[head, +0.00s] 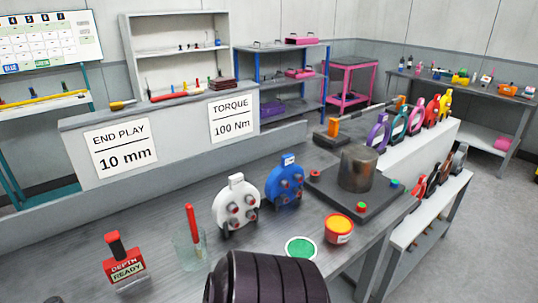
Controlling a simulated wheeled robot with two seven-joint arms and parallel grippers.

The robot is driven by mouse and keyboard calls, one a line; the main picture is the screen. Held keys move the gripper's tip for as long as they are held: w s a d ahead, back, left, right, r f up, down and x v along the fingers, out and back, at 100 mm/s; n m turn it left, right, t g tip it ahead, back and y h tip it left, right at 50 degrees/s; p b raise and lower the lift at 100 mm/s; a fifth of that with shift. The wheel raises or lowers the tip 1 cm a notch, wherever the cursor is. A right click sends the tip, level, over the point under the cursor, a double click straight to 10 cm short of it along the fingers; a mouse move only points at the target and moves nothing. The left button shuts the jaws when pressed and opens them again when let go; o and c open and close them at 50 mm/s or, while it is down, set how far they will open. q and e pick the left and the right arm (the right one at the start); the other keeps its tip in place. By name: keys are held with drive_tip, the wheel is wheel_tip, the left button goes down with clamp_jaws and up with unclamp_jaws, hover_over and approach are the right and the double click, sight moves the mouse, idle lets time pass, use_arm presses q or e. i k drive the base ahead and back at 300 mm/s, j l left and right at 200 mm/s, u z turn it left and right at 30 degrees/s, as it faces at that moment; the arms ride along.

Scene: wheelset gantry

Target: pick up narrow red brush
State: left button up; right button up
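A narrow red stick (191,222), which looks like the handle of the narrow red brush, stands nearly upright in a clear glass (188,249) on the grey bench. It leans slightly, and its top rises well above the rim. The lower end is inside the glass, and I cannot make out bristles. Neither of my grippers is visible in the head view.
A red "DEPIN READY" block (125,267) stands left of the glass. A white disc-shaped part (237,206) and a blue one (286,183) stand to its right. A green-topped round item (301,248) and a red-yellow tub (339,228) are further right. A dark ribbed cylinder hides the bench's front middle.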

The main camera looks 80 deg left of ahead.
sight(189, 207)
drive_tip(key=u, duration=0.85)
drive_tip(key=k+u, duration=0.1)
drive_tip(key=u, duration=0.35)
drive_tip(key=j+u, duration=0.1)
drive_tip(key=u, duration=0.8)
drive_tip(key=j+u, duration=0.1)
drive_tip(key=u, duration=0.75)
